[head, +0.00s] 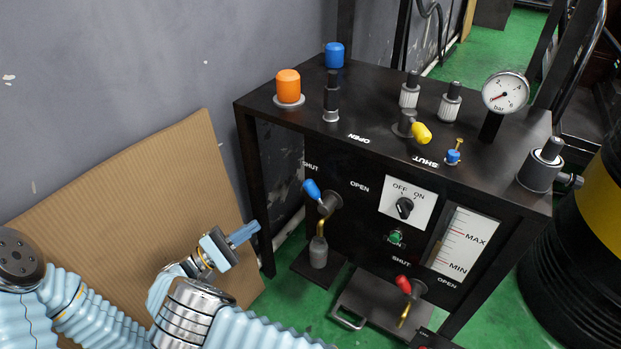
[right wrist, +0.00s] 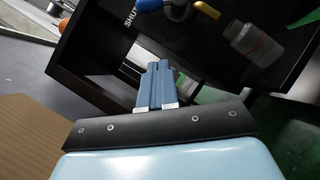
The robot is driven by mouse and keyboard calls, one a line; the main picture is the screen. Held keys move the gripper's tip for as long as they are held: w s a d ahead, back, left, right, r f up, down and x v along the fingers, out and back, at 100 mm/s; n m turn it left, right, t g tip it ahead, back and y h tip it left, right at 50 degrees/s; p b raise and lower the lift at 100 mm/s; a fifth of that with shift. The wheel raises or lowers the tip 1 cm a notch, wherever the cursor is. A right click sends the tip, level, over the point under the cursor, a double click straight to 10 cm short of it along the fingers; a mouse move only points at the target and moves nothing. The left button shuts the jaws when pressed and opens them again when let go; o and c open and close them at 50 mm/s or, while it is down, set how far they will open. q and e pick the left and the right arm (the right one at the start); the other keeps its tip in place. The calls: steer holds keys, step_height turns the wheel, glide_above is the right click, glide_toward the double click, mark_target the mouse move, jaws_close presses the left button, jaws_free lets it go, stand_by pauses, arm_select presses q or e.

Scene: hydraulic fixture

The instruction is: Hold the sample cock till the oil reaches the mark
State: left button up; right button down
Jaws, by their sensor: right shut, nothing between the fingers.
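The sample cock (head: 329,203) is on the left of the black fixture's front. Its blue lever (head: 311,189) points up and left, near the SHUT label. Its brass spout (head: 321,228) points down over a small greyish bottle (head: 318,252) on a dark shelf. In the right wrist view the blue lever (right wrist: 150,4), spout (right wrist: 207,9) and bottle (right wrist: 255,43) show at the top. I cannot make out oil or a mark on the bottle. My right gripper (head: 245,235) is shut and empty, left of the bottle and apart from it; its fingers (right wrist: 157,85) touch nothing. My left gripper is not in view.
A red-handled cock (head: 403,285) sits low right, above a tray (head: 372,305). A sight gauge (head: 462,240) marked MAX and MIN, a switch (head: 404,207) and a green button (head: 396,237) are on the front. The fixture's left leg (head: 256,195) stands near my gripper. Cardboard (head: 150,190) leans behind.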

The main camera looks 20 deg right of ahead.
mark_target(319, 194)
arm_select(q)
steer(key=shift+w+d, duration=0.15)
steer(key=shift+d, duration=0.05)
arm_select(e)
steer(key=shift+w+a+r, duration=0.1)
steer(key=shift+a+r, duration=0.05)
steer(key=shift+r, duration=0.25)
steer(key=shift+w+a+r, duration=0.1)
steer(key=shift+a+r, duration=0.05)
steer(key=shift+r, duration=0.25)
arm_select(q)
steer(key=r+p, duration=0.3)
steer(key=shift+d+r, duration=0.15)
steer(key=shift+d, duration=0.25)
arm_select(e)
steer(key=s+r+x, duration=0.2)
steer(key=x, duration=1.1)
steer(key=shift+a, duration=0.25)
